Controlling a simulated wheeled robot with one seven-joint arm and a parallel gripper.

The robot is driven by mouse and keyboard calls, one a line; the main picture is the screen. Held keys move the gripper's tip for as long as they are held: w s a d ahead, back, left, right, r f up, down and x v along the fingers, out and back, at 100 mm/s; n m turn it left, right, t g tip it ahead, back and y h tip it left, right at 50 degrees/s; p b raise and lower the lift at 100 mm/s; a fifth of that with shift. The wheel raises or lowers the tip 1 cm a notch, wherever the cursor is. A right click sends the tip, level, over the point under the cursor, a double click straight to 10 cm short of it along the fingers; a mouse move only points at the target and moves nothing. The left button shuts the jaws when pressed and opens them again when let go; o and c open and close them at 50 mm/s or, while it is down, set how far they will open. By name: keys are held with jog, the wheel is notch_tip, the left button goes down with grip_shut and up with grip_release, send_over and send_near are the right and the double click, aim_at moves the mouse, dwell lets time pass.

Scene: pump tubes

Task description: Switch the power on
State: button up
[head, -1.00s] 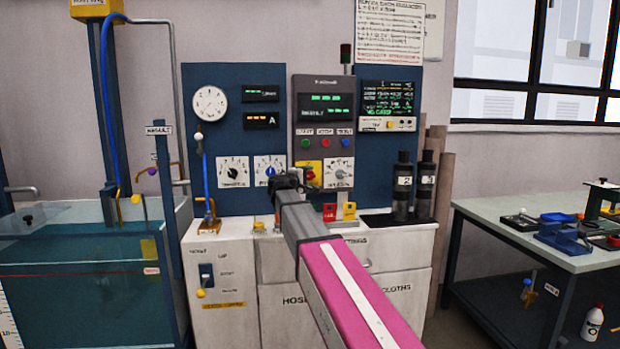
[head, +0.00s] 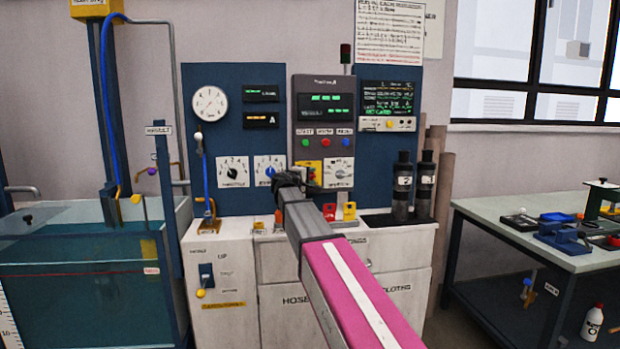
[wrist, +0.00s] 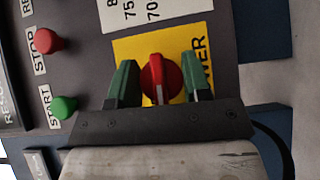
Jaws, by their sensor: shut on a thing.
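The power switch is a red rotary knob (wrist: 158,72) on a yellow plate (wrist: 122,52), with the word POWER partly showing beside it in the wrist view. A pale mark on the knob runs up and down in that view. My gripper (wrist: 160,82) has its two green fingers on either side of the knob and is shut on it. In the head view the yellow plate (head: 312,168) shows beside the dark end of my arm at the control panel, and the fingertips are hidden there.
A red stop button (wrist: 47,41) and a green start button (wrist: 62,107) sit close by on the panel. Dials and a pressure gauge (head: 210,103) are to the left. A water tank (head: 85,270) stands at the far left, and a side table (head: 485,214) at the right.

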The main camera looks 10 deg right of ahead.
jog(key=m+g+y, duration=0.1)
jog(key=m+y, duration=0.1)
jog(key=shift+m+g+y, duration=0.4)
jog(key=m+g+y, duration=0.1)
jog(key=m+y, duration=0.1)
jog(key=y, duration=0.1)
jog(key=m+y, duration=0.2)
jog(key=y, duration=0.1)
jog(key=shift+g, duration=0.3)
jog(key=shift+m+y, duration=0.9)
jog(key=shift+y, duration=0.9)
jog(key=o, duration=0.8)
